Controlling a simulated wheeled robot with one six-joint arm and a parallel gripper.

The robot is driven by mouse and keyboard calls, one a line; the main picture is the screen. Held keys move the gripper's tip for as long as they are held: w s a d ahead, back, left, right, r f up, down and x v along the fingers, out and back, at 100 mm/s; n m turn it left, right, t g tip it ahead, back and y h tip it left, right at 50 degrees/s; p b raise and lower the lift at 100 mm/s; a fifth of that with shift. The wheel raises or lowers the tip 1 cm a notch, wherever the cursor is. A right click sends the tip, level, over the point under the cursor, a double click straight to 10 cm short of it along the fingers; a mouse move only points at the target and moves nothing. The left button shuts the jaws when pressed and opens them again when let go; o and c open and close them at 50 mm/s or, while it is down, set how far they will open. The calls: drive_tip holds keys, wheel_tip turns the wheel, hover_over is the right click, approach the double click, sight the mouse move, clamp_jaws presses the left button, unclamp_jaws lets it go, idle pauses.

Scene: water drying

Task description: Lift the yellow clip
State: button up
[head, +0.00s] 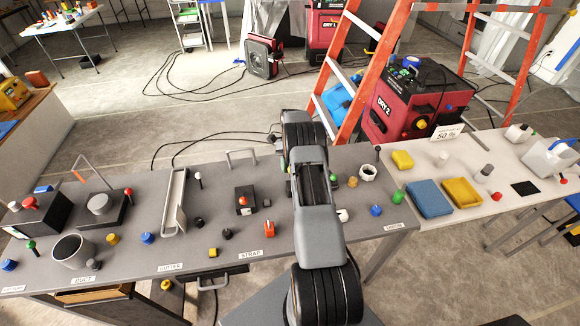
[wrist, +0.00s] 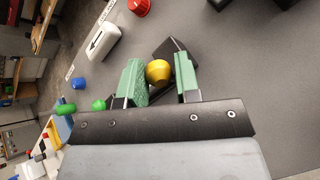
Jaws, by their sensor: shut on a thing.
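The yellow clip (wrist: 158,73) shows in the wrist view as a small rounded yellow piece between the two green fingers of my gripper (wrist: 160,70). My gripper is shut on it. A dark block-like piece (wrist: 172,48) shows just beyond the clip; I cannot tell whether it is joined to it. In the head view my arm hides the clip and most of the gripper. I cannot tell how high the clip is above the grey bench (head: 160,232).
The bench carries several knobs, a grey cup (head: 72,252), a metal channel (head: 176,202) and a black box with a red button (head: 245,201). An orange ladder (head: 385,50) stands behind.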

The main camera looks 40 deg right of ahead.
drive_tip(key=shift+w+g, duration=0.15)
drive_tip(key=shift+g, duration=0.15)
idle(0.4)
drive_tip(key=o, duration=0.9)
wheel_tip(320, 180, up, 4)
drive_tip(key=p, duration=0.4)
drive_tip(key=shift+f, duration=0.25)
drive_tip(key=shift+s+r+b, duration=0.15)
drive_tip(key=shift+s+b, duration=0.05)
drive_tip(key=shift+b, duration=0.1)
drive_tip(key=s+a+r+b, duration=0.4)
drive_tip(key=s+a+r, duration=0.2)
drive_tip(key=s+r, duration=0.3)
drive_tip(key=s, duration=0.3)
drive_tip(key=shift+b, duration=0.35)
